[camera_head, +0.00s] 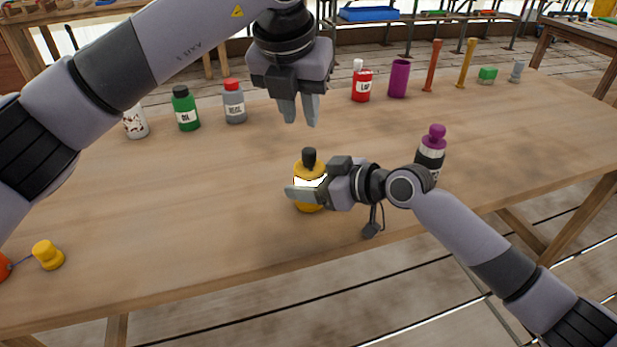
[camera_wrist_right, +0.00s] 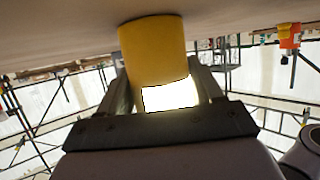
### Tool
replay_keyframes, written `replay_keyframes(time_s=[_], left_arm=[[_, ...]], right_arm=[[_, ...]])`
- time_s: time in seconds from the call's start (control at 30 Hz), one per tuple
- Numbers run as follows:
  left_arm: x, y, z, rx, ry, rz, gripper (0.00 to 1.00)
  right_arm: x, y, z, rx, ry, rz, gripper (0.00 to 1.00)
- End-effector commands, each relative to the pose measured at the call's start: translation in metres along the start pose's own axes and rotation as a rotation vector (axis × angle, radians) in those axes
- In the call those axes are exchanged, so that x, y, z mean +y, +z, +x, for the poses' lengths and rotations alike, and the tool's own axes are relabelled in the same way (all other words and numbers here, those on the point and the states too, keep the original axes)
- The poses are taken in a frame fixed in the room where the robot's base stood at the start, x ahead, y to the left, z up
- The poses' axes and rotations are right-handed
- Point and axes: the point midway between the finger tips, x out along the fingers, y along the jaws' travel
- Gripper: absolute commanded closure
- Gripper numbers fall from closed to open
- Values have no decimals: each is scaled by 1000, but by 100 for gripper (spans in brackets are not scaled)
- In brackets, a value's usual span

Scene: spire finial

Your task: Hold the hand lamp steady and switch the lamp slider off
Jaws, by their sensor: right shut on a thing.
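The hand lamp (camera_head: 307,170) is yellow with a dark top and stands upright near the table's front. Its bright white lit panel (camera_head: 312,183) faces the head camera. My right gripper (camera_head: 308,194) is shut around the lamp body. In the right wrist view the yellow lamp (camera_wrist_right: 152,50) sits between the two fingers with the lit panel (camera_wrist_right: 170,95) showing. My left gripper (camera_head: 300,112) hangs above and behind the lamp, fingers down, slightly apart and empty. It does not touch the lamp. I cannot make out the slider clearly.
A green bottle (camera_head: 185,110), a grey bottle (camera_head: 234,103), a red bottle (camera_head: 361,84) and a purple cup (camera_head: 399,79) stand along the back. A purple-capped bottle (camera_head: 431,152) stands beside my right arm. A yellow piece (camera_head: 47,255) lies front left. The table left of the lamp is clear.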

Motion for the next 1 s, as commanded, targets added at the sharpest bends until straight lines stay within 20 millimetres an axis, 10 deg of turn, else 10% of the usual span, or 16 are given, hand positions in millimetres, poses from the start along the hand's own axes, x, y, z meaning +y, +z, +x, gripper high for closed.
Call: replay_keyframes(time_s=[0.33, 0.63, 1.0], left_arm=[[-56, 12, -15, -28, -395, 24, 100], [-115, 48, -89, -146, -1004, -85, 100], [-83, 127, -197, -373, -1612, -501, 100]], right_arm=[[0, 0, 0, -1, 1, 0, 70], [0, 0, 0, -1, 1, 1, 70], [0, 0, 0, -1, 1, 1, 70]])
